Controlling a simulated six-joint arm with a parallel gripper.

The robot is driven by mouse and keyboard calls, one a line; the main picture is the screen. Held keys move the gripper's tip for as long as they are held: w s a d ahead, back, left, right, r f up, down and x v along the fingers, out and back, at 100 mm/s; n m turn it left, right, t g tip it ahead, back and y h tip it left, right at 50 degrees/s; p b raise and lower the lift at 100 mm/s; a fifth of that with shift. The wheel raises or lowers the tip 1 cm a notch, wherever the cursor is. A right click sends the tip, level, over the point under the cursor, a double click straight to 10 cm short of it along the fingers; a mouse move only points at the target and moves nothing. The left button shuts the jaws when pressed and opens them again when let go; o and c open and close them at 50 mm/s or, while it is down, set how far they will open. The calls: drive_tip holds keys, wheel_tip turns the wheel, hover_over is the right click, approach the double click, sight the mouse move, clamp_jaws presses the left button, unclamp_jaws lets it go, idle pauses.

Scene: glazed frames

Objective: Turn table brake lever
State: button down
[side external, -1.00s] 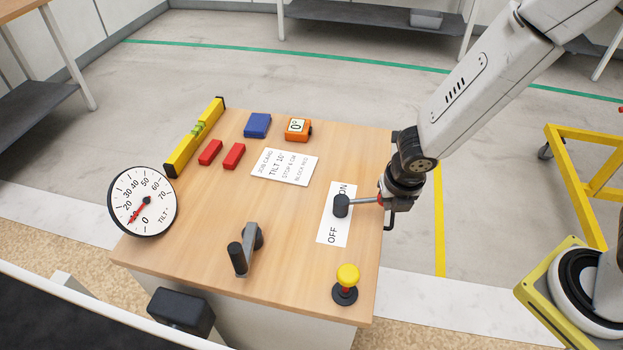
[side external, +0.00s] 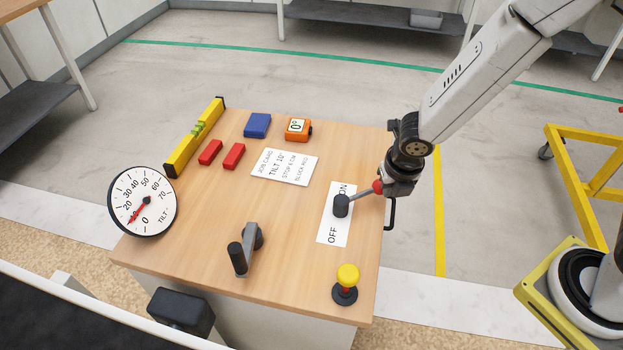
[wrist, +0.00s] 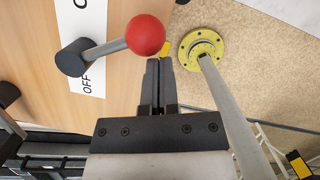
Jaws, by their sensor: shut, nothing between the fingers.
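The brake lever is a grey rod with a red ball knob (side external: 377,187) on a black hub (side external: 341,206), over a white ON/OFF plate (side external: 328,233). The rod points right and slightly up in the side view, tilted toward the ON end. In the wrist view the red knob (wrist: 147,35) sits just beyond and left of my fingertips, and the hub (wrist: 75,57) is farther left. My gripper (wrist: 159,62) is shut and empty, close beside the knob. Whether it touches the knob I cannot tell. In the side view the fingers are mostly hidden by the wrist.
A yellow-topped button (side external: 347,275) stands at the near right corner. A crank handle (side external: 243,252) and a tilt dial (side external: 143,202) are to the left. A job card (side external: 285,166), red blocks, a blue block, an orange gauge and a yellow level lie toward the back.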

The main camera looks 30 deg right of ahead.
idle(0.3)
drive_tip(key=s+a+r, duration=0.1)
drive_tip(key=s+r, duration=0.5)
drive_tip(key=r, duration=0.4)
drive_tip(key=shift+r, duration=0.25)
idle(0.5)
